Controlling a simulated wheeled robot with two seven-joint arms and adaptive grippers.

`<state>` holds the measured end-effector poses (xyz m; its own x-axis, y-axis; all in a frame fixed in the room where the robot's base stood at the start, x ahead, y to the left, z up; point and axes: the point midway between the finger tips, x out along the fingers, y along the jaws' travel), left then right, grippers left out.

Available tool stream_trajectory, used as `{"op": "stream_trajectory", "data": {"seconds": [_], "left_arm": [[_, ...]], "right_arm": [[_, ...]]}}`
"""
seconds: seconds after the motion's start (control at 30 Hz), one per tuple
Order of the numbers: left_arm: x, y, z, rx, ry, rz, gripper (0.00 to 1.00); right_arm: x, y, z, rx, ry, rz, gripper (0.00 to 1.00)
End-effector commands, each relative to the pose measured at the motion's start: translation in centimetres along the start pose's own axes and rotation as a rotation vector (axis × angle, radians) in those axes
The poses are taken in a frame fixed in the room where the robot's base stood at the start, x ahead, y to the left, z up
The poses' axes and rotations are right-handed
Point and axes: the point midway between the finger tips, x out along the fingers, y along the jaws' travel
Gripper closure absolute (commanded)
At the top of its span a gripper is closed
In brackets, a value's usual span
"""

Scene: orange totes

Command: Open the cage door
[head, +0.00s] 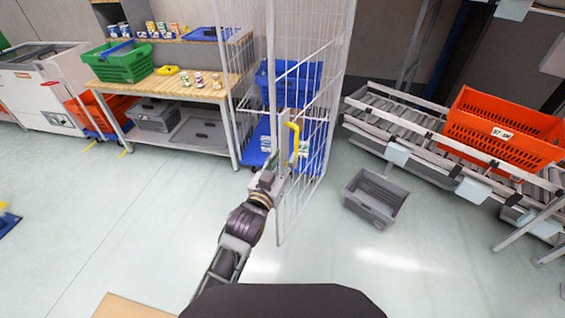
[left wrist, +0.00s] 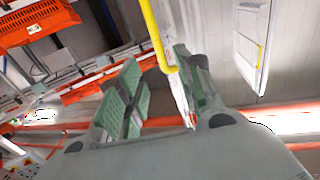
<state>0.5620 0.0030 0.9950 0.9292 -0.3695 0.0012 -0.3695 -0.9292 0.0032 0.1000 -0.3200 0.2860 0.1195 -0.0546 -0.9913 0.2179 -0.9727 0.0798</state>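The cage (head: 232,60) is a tall white wire-mesh frame in the middle of the head view, with blue crates (head: 318,78) in it. Its mesh door panel (head: 312,188) stands at the front and carries a yellow handle (head: 293,143). I cannot tell if the door is ajar. My left gripper (head: 278,163) is at the door, just below and left of the handle. In the left wrist view, its green-padded fingers (left wrist: 157,92) are spread, and the bent lower end of the yellow handle (left wrist: 152,35) reaches between them, nearer the right finger. Contact is unclear. My right gripper is not in view.
A grey crate (head: 375,197) lies on the floor right of the door. A roller conveyor (head: 400,125) with an orange tote (head: 502,132) stands at the right. A wooden bench (head: 215,92) with a green basket (head: 118,62) is at the back left.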

Motion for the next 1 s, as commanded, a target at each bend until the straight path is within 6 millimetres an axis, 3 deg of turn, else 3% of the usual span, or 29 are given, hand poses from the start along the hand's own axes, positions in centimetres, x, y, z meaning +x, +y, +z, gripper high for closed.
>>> {"op": "stream_trajectory", "data": {"seconds": [0.1,0.4,1.0], "left_arm": [[0.0,0.0,0.0,0.0,0.0,0.0,0.65],[0.3,-1.0,0.8,-0.055,-0.021,-0.002,1.0],[2.3,-7.4,4.9,-0.551,-0.16,0.014,1.0]], "right_arm": [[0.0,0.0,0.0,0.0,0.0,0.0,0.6],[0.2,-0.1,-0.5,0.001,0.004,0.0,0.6],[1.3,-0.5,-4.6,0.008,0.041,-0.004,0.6]]}}
